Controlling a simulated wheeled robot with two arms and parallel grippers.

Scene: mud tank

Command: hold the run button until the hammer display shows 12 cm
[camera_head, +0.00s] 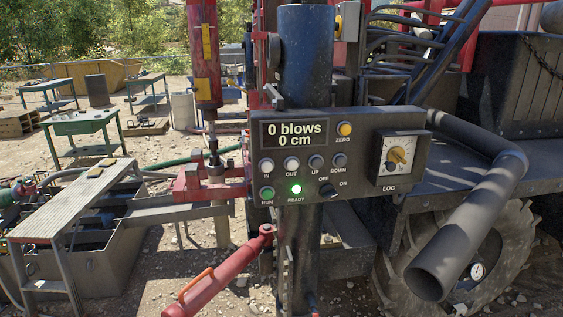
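The control panel (378,121) stands upright in the middle of the view. Its hammer display (293,134) reads "0 blows" and "0 cm". The green run button (267,193) is at the panel's lower left, labelled RUN. A bright green READY light (295,189) glows to its right. The hammer (205,60), a red upright cylinder with yellow parts, stands left of the panel above a red clamp (208,180). Neither of my grippers shows in the head view, and nothing touches the run button.
The panel also carries IN, OUT, UP and DOWN buttons, an off/on knob (328,190), a yellow ZERO button (344,129) and a LOG dial (397,155). A red lever arm (218,278) and a thick grey pipe (468,222) stand below and right. A long bench (75,205) is at left.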

